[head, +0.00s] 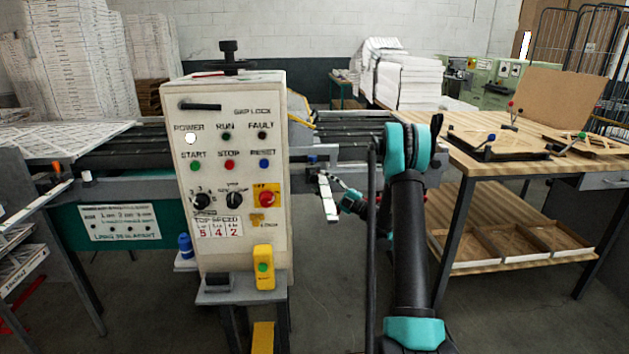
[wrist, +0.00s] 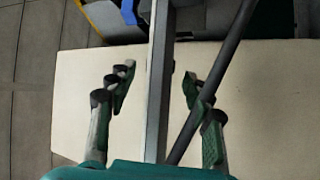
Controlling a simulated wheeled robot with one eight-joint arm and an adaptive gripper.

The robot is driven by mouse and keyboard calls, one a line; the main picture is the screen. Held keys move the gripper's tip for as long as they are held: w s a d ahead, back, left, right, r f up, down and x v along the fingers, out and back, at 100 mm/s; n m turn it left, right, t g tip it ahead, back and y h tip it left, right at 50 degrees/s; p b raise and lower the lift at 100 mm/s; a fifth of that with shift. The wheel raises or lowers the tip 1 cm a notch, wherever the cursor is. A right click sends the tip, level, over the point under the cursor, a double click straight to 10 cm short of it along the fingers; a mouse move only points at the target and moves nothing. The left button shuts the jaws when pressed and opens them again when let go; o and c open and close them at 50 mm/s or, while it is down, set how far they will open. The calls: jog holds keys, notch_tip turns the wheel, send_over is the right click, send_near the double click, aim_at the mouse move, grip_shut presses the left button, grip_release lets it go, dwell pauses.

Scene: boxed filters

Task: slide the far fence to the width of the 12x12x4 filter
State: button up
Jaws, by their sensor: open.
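My gripper (head: 345,192) is just right of the control box, beside the conveyor (head: 345,148). In the wrist view my gripper (wrist: 157,88) is open, with one finger on each side of a long grey bar (wrist: 158,60). There is a gap on both sides, and no grip on it shows. A thin dark rod (wrist: 215,75) crosses diagonally by the right finger. A pale bar (head: 327,198) hangs at the gripper in the head view. I cannot tell which bar is the far fence. No 12x12x4 filter can be made out by its label.
The cream control box (head: 232,130) stands close left of my arm, with knobs and a yellow switch (head: 264,268). A wooden workbench (head: 480,150) stands right. White filter stacks (head: 408,82) are at the back. The floor between box and bench is clear.

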jog(key=shift+x, duration=1.95)
jog(key=shift+c, duration=0.2)
grip_shut()
